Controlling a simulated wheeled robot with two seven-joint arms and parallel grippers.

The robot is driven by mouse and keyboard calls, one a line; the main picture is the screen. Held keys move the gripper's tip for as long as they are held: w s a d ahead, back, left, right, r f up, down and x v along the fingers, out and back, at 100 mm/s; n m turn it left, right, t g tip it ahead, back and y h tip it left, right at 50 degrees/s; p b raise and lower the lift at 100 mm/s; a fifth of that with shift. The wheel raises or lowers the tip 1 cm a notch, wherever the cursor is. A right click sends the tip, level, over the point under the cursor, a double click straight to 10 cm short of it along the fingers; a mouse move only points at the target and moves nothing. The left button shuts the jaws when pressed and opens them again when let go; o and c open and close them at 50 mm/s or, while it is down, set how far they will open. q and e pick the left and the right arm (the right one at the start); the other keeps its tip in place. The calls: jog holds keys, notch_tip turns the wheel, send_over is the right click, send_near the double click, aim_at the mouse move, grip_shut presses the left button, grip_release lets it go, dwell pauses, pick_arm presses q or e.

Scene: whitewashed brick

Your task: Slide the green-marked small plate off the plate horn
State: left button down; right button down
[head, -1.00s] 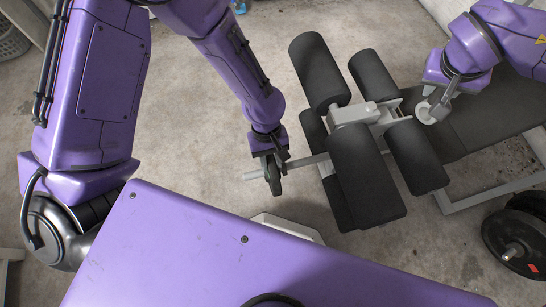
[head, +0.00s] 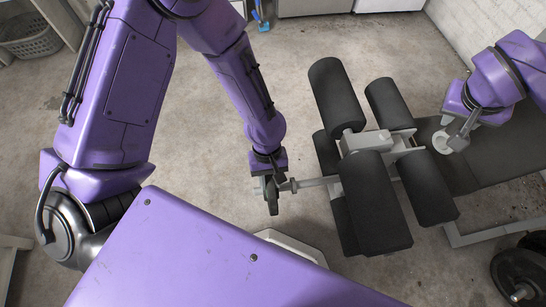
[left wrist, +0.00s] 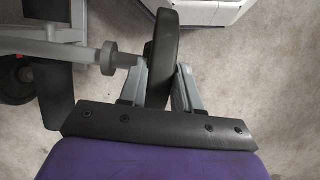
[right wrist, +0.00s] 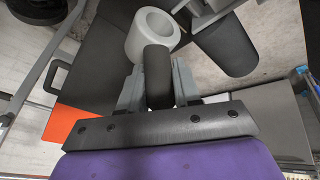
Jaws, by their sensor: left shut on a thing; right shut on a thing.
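The small plate (head: 271,196) is a dark disc seen nearly edge-on at the left end of the plate horn (head: 315,182), a thin grey bar on the bench. My left gripper (head: 268,178) is shut on its rim. In the left wrist view the plate (left wrist: 161,58) stands between the fingers (left wrist: 160,88), and the horn (left wrist: 129,60) reaches its near face; I cannot tell whether the tip is inside the hole. No green mark shows. My right gripper (right wrist: 158,92) is shut on a dark rounded grip (right wrist: 158,72) with a pale ring (right wrist: 152,35) beyond it.
The bench's black foam rollers (head: 336,95) stand right of the horn. The black bench pad (head: 500,155) lies under my right gripper. Dark plates (head: 522,270) sit at the lower right. A basket (head: 30,35) is at the far left. The floor left of the horn is clear.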

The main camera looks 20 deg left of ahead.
pick_arm(q)
jog(key=shift+a+f+p, duration=0.1)
jog(key=shift+p, duration=0.25)
pick_arm(e)
jog(key=shift+r, duration=0.45)
pick_arm(q)
jog(key=c, duration=0.7)
grip_release()
pick_arm(e)
notch_tip(320, 180, up, 4)
jog(key=p, duration=0.4)
jog(key=shift+r, duration=0.1)
pick_arm(q)
jog(key=v, duration=1.2)
